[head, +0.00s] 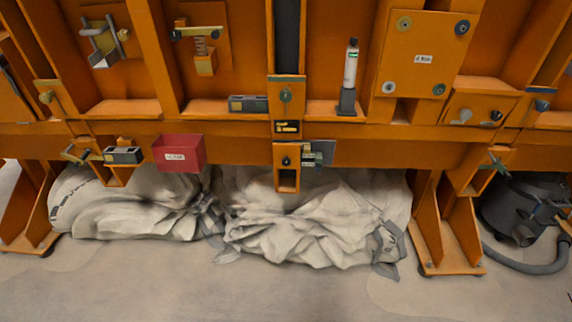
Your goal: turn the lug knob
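I cannot tell for sure which part is the lug knob. A small round knob (286,95) sits on the orange bracket at the middle of the frame, above a black and yellow label. A dark knob (286,161) is on the lower lug plate beneath it. A brass-coloured knob (46,97) is on a bracket at the left. Pale and dark fittings (462,115) sit on a tilted bracket at the right. Neither my left nor my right gripper is in view.
The orange steel frame (230,133) spans the view. A red bin (179,153) hangs from its lower beam. A white cylinder (350,66) stands on the ledge. A plate (425,45) carries several round fittings. Sacks (310,220) and a black vacuum (525,205) lie below; the front floor is clear.

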